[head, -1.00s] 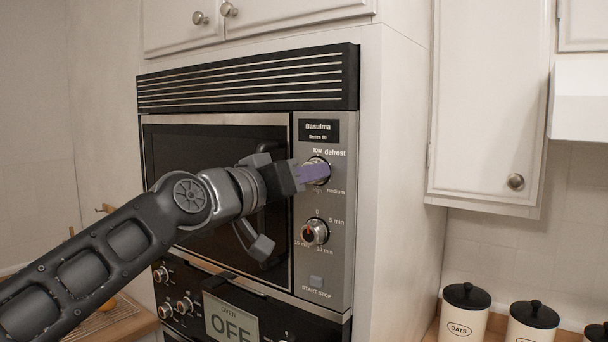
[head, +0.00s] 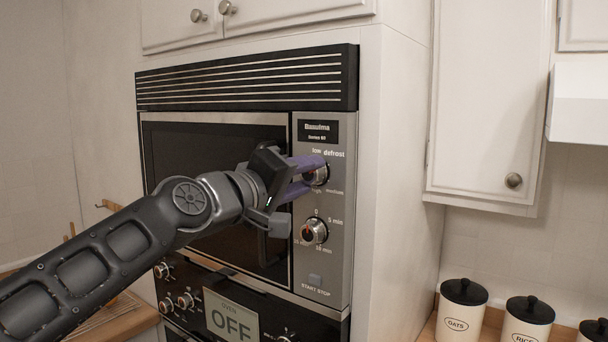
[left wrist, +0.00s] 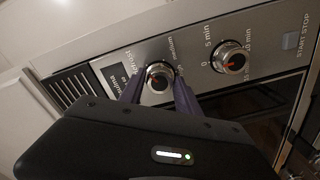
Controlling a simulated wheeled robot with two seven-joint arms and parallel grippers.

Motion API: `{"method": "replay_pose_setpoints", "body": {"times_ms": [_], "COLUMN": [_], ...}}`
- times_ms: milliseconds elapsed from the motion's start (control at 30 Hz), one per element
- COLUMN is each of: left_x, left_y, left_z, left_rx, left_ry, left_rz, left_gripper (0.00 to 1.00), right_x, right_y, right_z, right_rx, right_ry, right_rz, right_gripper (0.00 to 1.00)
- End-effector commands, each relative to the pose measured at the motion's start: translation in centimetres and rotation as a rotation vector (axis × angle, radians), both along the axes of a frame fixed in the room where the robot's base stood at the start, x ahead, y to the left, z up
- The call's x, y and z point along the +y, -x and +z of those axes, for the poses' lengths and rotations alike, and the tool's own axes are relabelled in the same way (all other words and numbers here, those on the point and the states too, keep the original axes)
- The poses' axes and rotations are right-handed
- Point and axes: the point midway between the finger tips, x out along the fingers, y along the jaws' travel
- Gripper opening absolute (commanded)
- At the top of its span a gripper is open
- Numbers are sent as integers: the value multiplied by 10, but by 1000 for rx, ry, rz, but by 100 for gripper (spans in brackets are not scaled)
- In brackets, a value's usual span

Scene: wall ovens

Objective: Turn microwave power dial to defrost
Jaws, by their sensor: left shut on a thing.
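The microwave (head: 218,190) is built into the cabinet, with a steel control panel on its right. The power dial (head: 322,174) is the upper knob, labelled low, defrost, medium and high; it also shows in the left wrist view (left wrist: 158,83). My left gripper (head: 315,172) reaches in from the left, its purple fingers one above the other at the dial. In the left wrist view the fingers (left wrist: 158,92) lie on either side of the dial, shut on it. The dial's red mark shows between them, but its exact setting is hard to read. My right gripper is not in view.
The timer dial (head: 315,231) sits just below, with the start/stop button (head: 315,279) under it. An oven panel with an OFF display (head: 231,318) is lower down. Canisters (head: 463,309) stand on the counter at right. The space before the panel's right side is clear.

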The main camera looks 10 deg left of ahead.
Motion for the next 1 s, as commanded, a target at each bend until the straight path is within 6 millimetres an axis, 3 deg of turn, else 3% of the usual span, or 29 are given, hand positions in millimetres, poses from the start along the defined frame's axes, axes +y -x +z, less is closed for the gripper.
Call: {"method": "replay_pose_setpoints", "body": {"times_ms": [367, 400, 633, 1000], "left_x": [1, 1, 0, 2], "left_y": [0, 0, 0, 5], "left_z": [0, 0, 0, -1], "left_rx": [3, 3, 3, 1], "left_ry": [5, 5, 5, 5], "left_rz": [1, 1, 1, 1], "left_gripper": [0, 41, 60, 61], "right_x": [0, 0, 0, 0], "right_y": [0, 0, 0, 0], "right_z": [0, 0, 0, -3], "right_rx": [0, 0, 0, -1], "right_ry": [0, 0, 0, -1], "right_rz": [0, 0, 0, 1], "right_gripper": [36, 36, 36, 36]}}
